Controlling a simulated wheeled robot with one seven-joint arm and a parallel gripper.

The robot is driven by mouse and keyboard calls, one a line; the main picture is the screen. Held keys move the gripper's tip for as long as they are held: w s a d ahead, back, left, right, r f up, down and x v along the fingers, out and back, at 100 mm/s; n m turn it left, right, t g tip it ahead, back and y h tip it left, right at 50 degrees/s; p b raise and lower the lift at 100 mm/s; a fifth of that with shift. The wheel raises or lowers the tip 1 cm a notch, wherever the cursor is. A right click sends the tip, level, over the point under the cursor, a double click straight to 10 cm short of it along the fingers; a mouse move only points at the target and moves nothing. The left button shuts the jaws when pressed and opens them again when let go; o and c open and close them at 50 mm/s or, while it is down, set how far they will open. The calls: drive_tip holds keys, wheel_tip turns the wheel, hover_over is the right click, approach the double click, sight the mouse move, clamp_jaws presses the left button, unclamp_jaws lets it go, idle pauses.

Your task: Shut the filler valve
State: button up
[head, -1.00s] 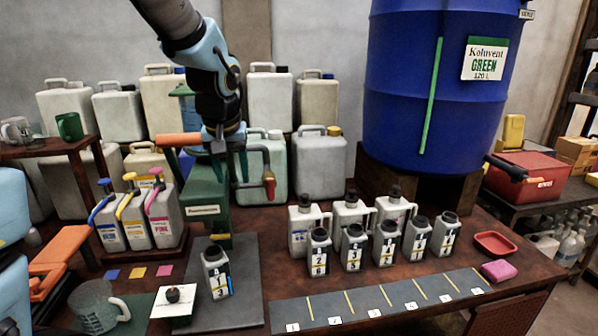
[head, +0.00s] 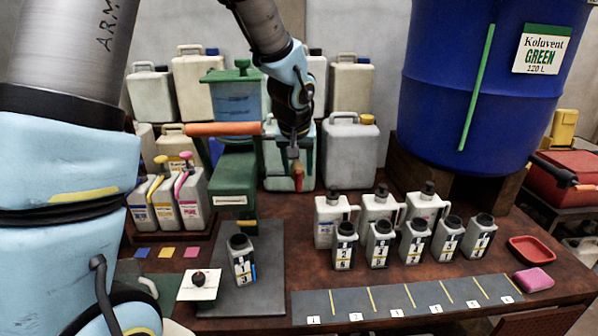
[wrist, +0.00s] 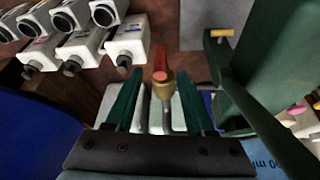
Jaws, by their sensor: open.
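The filler valve has a red lever (head: 298,170) on a brass body (wrist: 163,90), at the end of the pipe on the green filler (head: 236,175). In the head view, my gripper (head: 294,152) is right at the valve, pointing down, and partly hides it. In the wrist view, the red lever (wrist: 160,62) stands between the two green fingers of my gripper (wrist: 160,75). The jaws are open, with a gap on each side of the lever. I cannot tell from the lever whether liquid passes. A bottle (head: 241,262) stands on the dark mat in front of the filler.
The filler's orange handle (head: 222,128) sticks out left of my arm. Several grey bottles (head: 415,240) stand to the right, behind a numbered strip (head: 400,300). A big blue drum (head: 470,90) stands at right. Coloured-handled jugs (head: 165,203) stand at left.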

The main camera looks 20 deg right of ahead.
sight(298, 171)
drive_tip(key=shift+x, duration=1.8)
clamp_jaws()
